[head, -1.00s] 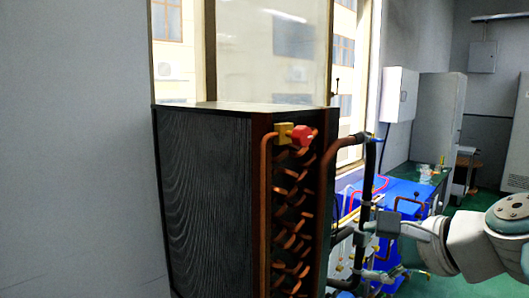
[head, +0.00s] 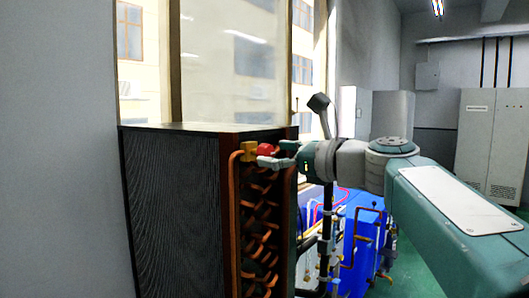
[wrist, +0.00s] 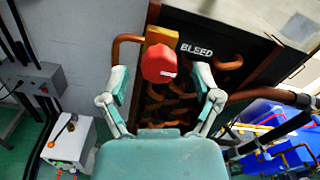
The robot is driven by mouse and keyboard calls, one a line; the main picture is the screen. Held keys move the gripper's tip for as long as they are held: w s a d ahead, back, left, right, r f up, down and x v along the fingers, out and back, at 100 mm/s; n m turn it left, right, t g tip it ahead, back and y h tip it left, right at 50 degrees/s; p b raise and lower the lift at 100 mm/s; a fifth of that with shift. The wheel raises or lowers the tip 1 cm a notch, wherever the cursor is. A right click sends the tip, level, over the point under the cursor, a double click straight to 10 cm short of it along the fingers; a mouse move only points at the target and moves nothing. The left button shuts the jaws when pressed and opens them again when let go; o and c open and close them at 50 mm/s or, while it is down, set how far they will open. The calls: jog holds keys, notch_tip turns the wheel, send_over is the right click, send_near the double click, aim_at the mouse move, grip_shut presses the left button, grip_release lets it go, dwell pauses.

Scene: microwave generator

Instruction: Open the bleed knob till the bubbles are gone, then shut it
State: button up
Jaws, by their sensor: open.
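The red bleed knob (wrist: 159,64) sits on a yellow valve block (wrist: 161,37) at the top of the black coil unit, beside a white "BLEED" label. In the head view the knob (head: 267,150) is partly covered by my gripper (head: 275,155). My gripper (wrist: 160,85) is open in the wrist view, one finger on each side of the knob, with the knob a little beyond the fingertips or between them; the exact depth is hard to tell. No bubbles can be made out in these frames.
Copper pipe coils (head: 258,245) run down the unit's front below the knob. The unit's dark side panel (head: 170,210) stands to the left. Blue equipment (head: 362,240) with pipes stands to the right. A white box (wrist: 68,140) lies lower left in the wrist view.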

jog(key=shift+x, duration=1.4)
jog(key=shift+s, duration=0.1)
jog(key=shift+d, duration=0.1)
grip_shut()
